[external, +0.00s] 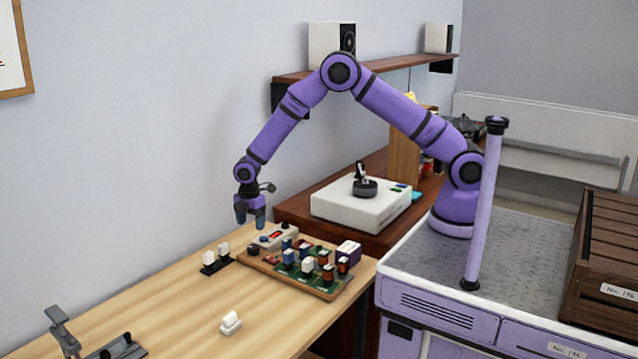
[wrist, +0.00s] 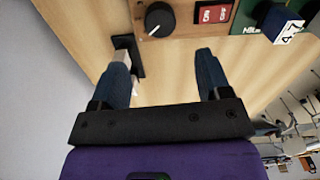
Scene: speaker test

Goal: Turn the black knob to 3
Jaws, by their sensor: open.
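The black knob (wrist: 159,19) is at the top of the wrist view, on a light wooden board (wrist: 180,28). It is round with a white mark on it pointing to the lower left of the picture. No number 3 is readable. In the external view the knob (external: 253,249) sits at the left end of the board. My gripper (external: 250,222) hangs above that end, pointing down. In the wrist view my gripper (wrist: 163,57) has its two blue-grey fingers wide apart with nothing between them. The knob lies beyond the fingertips, roughly centred between them.
A red switch (wrist: 213,13) is right of the knob. A green panel with several coloured blocks (external: 318,270) fills the board's right part. A black strip with white switches (external: 215,257) lies left of the board. A white switch (external: 230,323) stands in front. A joystick box (external: 350,210) is behind.

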